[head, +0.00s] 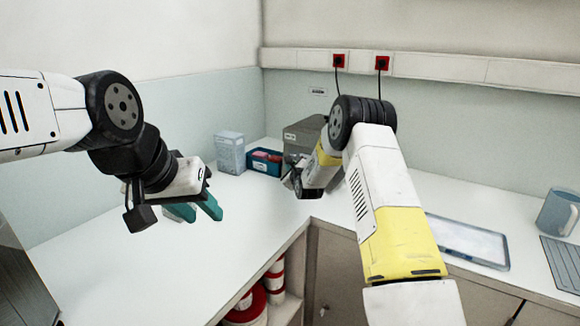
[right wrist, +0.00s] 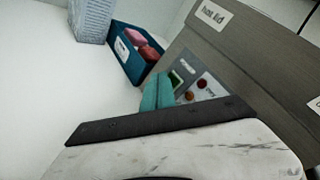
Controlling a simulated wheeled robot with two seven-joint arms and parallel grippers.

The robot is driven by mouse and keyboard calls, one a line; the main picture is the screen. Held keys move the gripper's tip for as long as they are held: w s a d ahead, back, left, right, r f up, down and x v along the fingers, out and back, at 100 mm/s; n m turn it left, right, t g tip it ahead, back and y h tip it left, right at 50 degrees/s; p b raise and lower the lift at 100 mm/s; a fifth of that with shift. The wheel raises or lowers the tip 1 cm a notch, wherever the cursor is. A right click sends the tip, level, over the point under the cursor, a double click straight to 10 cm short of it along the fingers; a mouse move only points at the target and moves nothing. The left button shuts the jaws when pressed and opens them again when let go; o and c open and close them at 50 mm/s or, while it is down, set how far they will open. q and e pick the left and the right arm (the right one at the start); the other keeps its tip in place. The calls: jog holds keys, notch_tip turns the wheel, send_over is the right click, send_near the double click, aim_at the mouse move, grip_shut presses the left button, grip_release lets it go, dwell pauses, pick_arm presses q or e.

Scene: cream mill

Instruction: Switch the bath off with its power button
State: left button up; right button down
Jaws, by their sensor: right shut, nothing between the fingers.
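The bath (head: 304,134) is a grey box on the counter in the back corner, partly hidden behind my right arm in the head view. In the right wrist view its front (right wrist: 245,65) fills the right side. Its panel carries a small green display (right wrist: 175,78), a red button (right wrist: 202,83) and an orange-brown button (right wrist: 189,96); their labels are too small to read. My right gripper (right wrist: 157,92) is shut and empty, its teal fingertips just left of the panel; contact cannot be told. My left gripper (head: 196,211) is open and empty above the left counter, away from the bath.
A blue bin with red items (head: 264,163) and a pale carton (head: 231,153) stand left of the bath. A tray (head: 466,241) and a blue-grey mug (head: 557,212) are on the right counter. Red-and-white tubs (head: 247,310) sit on the shelf below.

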jog(key=s+a, duration=0.3)
jog(key=s, duration=0.2)
jog(key=shift+a+r, duration=0.2)
jog(key=shift+r, duration=0.25)
